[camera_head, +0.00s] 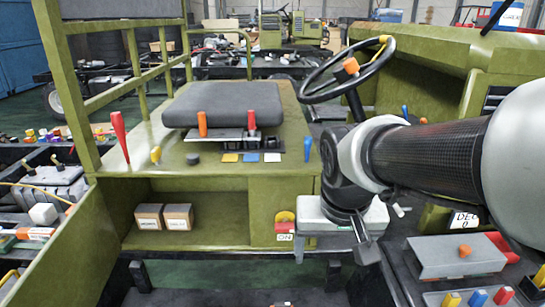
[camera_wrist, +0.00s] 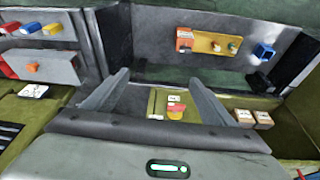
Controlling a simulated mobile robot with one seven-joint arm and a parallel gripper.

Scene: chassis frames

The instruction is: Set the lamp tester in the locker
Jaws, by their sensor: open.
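The locker (camera_head: 230,245) is most likely the olive compartment under the seat, open at the front. Two small brown boxes (camera_head: 163,216) stand inside it at the left, and its door (camera_head: 65,245) is swung open. I cannot tell for sure which thing is the lamp tester. A yellow strip with an orange end and small knobs (camera_wrist: 215,42) lies on a dark surface in the wrist view and may be it. My gripper (camera_wrist: 158,78) is open and empty, its fingers apart from that strip. In the head view my gripper hangs right of the locker.
A red and yellow switch (camera_head: 285,222) sits on the panel right of the locker. The steering wheel (camera_head: 350,70) and a grey box with an orange knob (camera_head: 455,257) are at the right. A blue item (camera_wrist: 263,51) lies near the yellow strip. The locker floor has free room.

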